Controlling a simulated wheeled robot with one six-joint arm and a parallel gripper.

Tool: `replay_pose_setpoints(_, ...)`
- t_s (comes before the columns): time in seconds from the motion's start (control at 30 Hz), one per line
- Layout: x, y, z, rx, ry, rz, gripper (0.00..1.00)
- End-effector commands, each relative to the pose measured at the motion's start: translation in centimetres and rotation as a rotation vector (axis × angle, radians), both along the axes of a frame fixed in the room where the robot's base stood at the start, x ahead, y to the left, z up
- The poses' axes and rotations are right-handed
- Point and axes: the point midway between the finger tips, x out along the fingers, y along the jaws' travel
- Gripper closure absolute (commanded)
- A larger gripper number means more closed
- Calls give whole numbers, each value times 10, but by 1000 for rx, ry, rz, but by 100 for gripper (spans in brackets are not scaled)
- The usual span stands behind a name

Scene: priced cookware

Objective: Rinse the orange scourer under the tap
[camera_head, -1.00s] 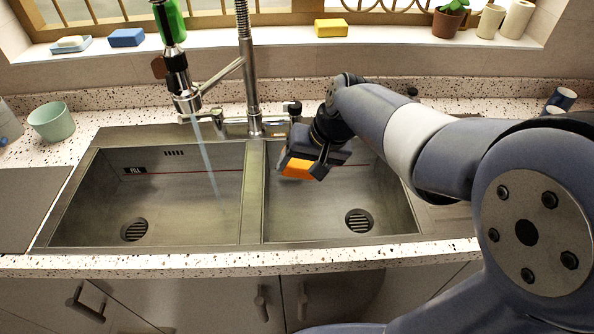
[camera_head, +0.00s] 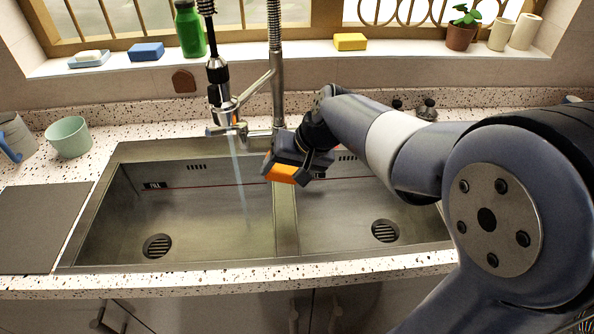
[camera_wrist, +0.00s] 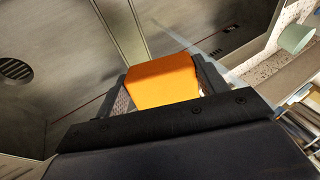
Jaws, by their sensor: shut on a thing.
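The orange scourer (camera_head: 281,173) is a small block held in my gripper (camera_head: 290,178), over the divider between the two sink basins. In the wrist view the scourer (camera_wrist: 162,82) sits between the two dark fingers of my gripper (camera_wrist: 163,86). The tap (camera_head: 224,110) has a tall spring neck, and a thin stream of water (camera_head: 238,180) falls from it into the left basin (camera_head: 200,215). In the head view the scourer is a little to the right of the stream, apart from it.
The right basin (camera_head: 360,205) is empty. A green bottle (camera_head: 190,32), a blue sponge (camera_head: 146,52), a yellow sponge (camera_head: 350,41) and a potted plant (camera_head: 463,30) stand on the windowsill. A mint cup (camera_head: 69,137) stands left of the sink.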

Motion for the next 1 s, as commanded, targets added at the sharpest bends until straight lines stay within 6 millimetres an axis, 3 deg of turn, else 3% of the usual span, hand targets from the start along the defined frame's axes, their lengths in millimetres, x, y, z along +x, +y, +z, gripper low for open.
replay_pose_setpoints(1.0, 48, 81, -18, 0, 0, 1, 51)
